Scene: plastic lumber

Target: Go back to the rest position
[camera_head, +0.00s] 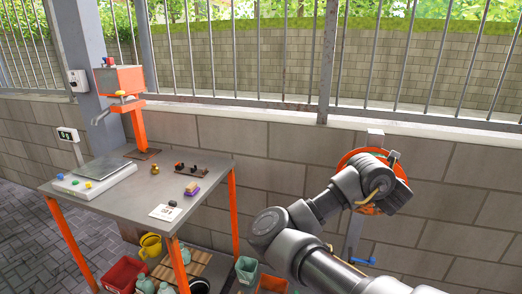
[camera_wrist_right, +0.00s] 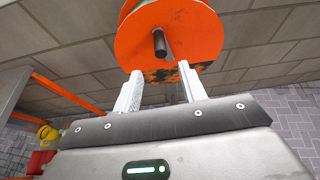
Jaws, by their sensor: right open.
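My right arm reaches in from the lower right in the head view, and its wrist and gripper (camera_head: 392,188) are in front of an orange reel (camera_head: 362,157) on the wall. The fingers are hidden there. In the right wrist view my right gripper (camera_wrist_right: 160,72) is open, with its two pale fingers apart and nothing seen between them. The orange reel disc (camera_wrist_right: 190,38) with a dark peg is just beyond the fingertips; I cannot tell whether they touch it. My left gripper is not in view.
A grey table (camera_head: 135,195) with orange legs stands at the left, holding a scale (camera_head: 95,182), an orange press (camera_head: 138,125) and small parts. Below are a red crate (camera_head: 123,274), a yellow watering can (camera_head: 150,245) and bottles. A block wall with railing runs behind.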

